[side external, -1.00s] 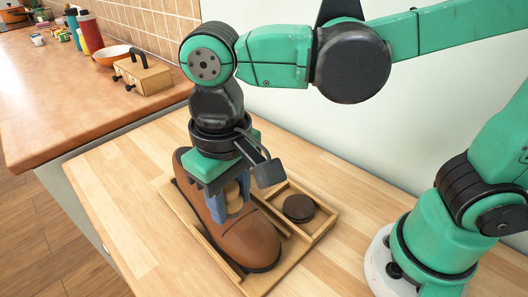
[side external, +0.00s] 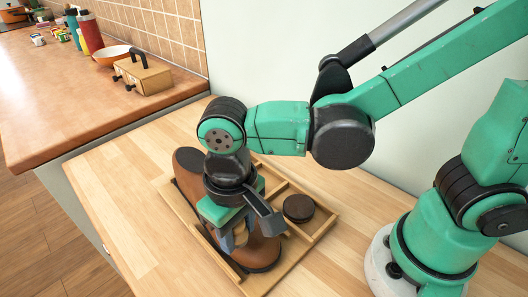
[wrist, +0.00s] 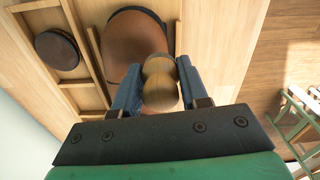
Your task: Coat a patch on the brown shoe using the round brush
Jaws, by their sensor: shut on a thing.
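The brown shoe (side external: 188,160) lies in a wooden tray on the table, its toe toward the front right. In the wrist view its brown leather (wrist: 132,42) shows beyond my fingers. My gripper (side external: 236,240) is over the front part of the shoe, pointing down. In the wrist view my gripper (wrist: 158,88) has its blue fingers shut on the round wooden handle of the brush (wrist: 160,82). The brush's bristles are hidden, so I cannot tell whether they touch the shoe.
A dark round tin (side external: 298,208) sits in a compartment of the wooden tray (side external: 322,230) beside the shoe. The table (side external: 120,190) is clear to the left. A counter at the back left holds a wooden box (side external: 146,78), a bowl (side external: 112,55) and bottles.

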